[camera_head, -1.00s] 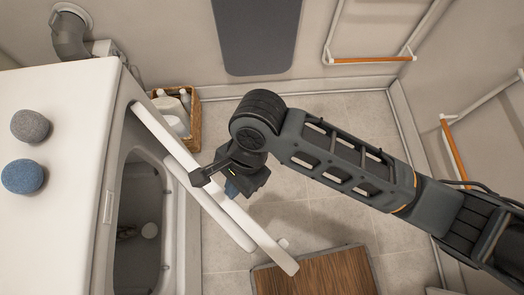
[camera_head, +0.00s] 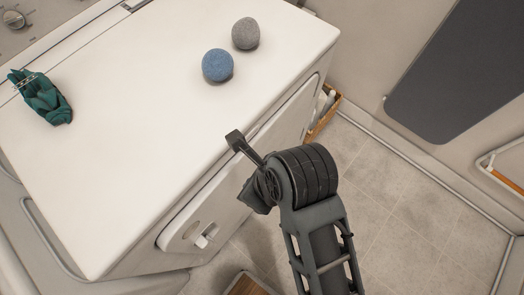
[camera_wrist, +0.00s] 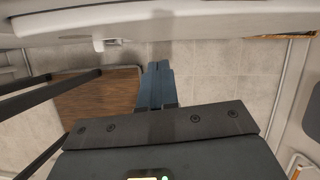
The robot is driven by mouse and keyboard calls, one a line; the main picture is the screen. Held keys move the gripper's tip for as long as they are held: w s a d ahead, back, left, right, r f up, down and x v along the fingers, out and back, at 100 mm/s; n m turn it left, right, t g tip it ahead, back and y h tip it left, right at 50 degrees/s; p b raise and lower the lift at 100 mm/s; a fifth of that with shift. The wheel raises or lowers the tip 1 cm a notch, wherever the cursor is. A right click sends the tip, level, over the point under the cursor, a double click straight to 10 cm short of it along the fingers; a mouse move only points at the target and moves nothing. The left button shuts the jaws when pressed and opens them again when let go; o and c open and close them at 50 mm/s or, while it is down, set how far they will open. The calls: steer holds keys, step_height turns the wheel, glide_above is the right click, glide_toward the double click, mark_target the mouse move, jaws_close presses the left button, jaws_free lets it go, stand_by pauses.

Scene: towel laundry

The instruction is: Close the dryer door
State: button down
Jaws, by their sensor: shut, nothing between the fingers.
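The white dryer door (camera_head: 290,119) lies along the dryer's front and looks flush or nearly flush. I cannot tell whether it is latched. Its small white handle (camera_head: 205,236) shows near the door's lower-left end. The door (camera_wrist: 200,22) also crosses the top of the wrist view. My gripper (camera_wrist: 158,66) is shut and empty, its blue fingers side by side below the door's edge in that view. In the head view my dark gripper body is in front of the door's middle.
A basket (camera_head: 324,112) stands beyond the dryer. A wooden mat (camera_wrist: 95,95) lies on the floor. Tiled floor is clear at right.

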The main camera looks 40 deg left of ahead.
steer(key=shift+s+a, duration=0.1)
steer(key=shift+a, duration=0.6)
steer(key=shift+d, duration=0.1)
